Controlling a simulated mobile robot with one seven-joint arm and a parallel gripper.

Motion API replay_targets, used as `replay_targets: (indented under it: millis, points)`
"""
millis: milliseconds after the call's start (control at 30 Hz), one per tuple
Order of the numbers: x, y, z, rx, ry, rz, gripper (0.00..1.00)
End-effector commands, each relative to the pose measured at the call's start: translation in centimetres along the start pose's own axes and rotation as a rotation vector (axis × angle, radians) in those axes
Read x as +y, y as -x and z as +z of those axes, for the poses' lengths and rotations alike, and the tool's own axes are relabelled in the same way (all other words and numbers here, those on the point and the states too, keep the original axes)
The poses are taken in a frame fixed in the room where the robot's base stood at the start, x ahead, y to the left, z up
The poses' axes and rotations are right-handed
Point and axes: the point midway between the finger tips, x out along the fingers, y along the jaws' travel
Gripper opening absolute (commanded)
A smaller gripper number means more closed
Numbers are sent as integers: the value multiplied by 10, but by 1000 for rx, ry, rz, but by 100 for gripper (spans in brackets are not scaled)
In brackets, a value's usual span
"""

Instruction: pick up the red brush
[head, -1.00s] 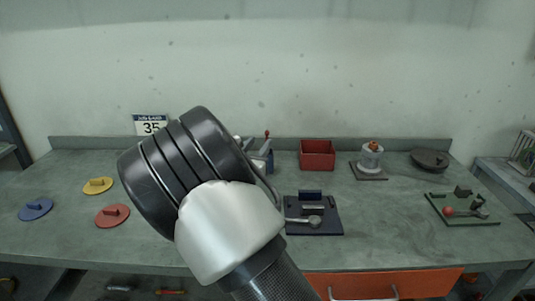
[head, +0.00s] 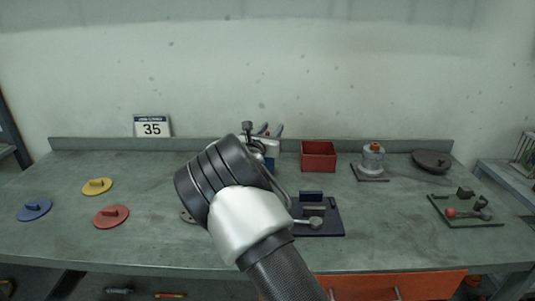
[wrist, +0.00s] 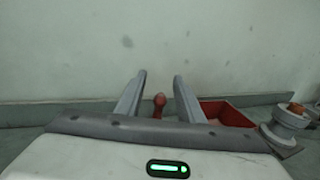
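The red brush (wrist: 159,104) shows in the wrist view as a red upright handle with a rounded top, between my two fingers and beyond the palm edge. Its lower part is hidden by my gripper's body. My gripper (wrist: 161,75) is open, with visible gaps between the handle and both fingers. In the head view my gripper (head: 270,130) is at the back of the bench, left of the red bin. My arm hides most of that spot, and the brush is hard to make out there.
A red bin (head: 318,156) stands just right of my gripper. A grey valve-like part (head: 372,158) is farther right. A dark plate with a lever (head: 318,217) lies in front. Red (head: 111,216), yellow (head: 97,187) and blue (head: 34,210) discs lie left. The left bench middle is clear.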

Motion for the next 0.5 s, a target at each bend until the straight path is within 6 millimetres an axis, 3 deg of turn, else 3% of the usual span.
replay_targets:
  millis: [133,333,500]
  points:
    - [0,0,0,0,0,0,35]
    - [0,1,0,0,0,0,1]
    - [0,1,0,0,-1,0,0]
